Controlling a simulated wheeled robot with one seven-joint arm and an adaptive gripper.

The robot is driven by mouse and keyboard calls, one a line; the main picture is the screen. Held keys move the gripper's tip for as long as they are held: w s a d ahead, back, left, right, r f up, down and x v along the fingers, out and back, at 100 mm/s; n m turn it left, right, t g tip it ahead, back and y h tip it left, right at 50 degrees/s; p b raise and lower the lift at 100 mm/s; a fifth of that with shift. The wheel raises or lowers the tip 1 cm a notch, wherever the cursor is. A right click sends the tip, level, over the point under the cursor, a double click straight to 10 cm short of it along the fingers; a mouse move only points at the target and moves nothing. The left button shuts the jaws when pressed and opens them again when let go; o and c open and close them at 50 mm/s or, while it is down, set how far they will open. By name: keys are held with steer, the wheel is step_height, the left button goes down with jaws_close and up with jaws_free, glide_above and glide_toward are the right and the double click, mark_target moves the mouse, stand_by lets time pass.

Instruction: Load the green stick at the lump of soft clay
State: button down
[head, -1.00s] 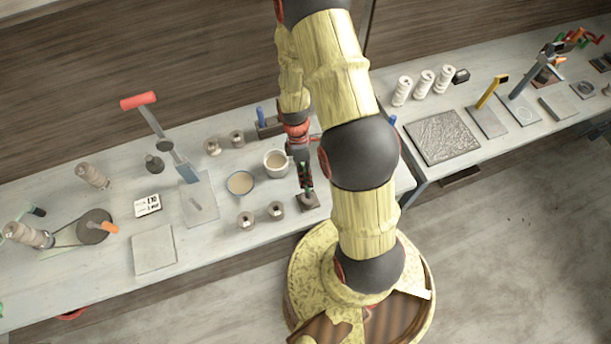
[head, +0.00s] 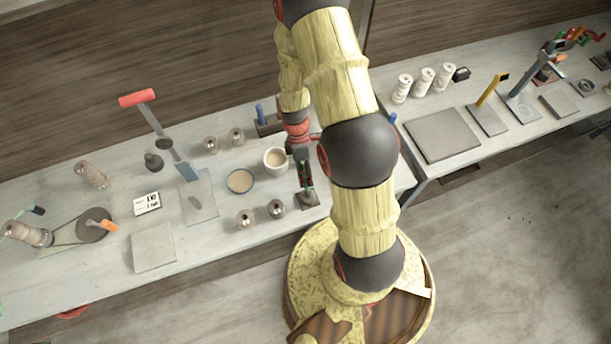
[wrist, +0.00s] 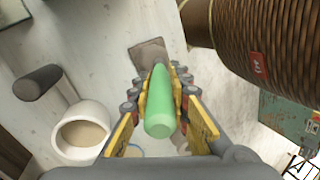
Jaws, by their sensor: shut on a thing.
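My gripper (wrist: 160,108) is shut on the green stick (wrist: 158,120), which lies lengthwise between its fingers in the wrist view. The stick's far end is over or near a small dark square plate (wrist: 146,52). In the head view my gripper (head: 305,178) points down above this plate (head: 313,203) near the bench's front edge. A small grey lump (head: 306,196), perhaps the soft clay, shows on the plate below the fingers. I cannot tell whether the stick touches it.
A cream cup (head: 275,159) stands close to the left of my gripper, also in the wrist view (wrist: 62,142). A shallow dish (head: 240,181) and small metal pieces (head: 276,209) are farther left. A blue-handled holder (head: 268,128) stands behind.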

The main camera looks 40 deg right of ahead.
steer(key=shift+f+b, duration=0.4)
steer(key=shift+f, duration=0.2)
stand_by(1.3)
steer(key=shift+r+p, duration=2.35)
steer(key=shift+r, duration=1.25)
steer(key=shift+s+f, duration=0.1)
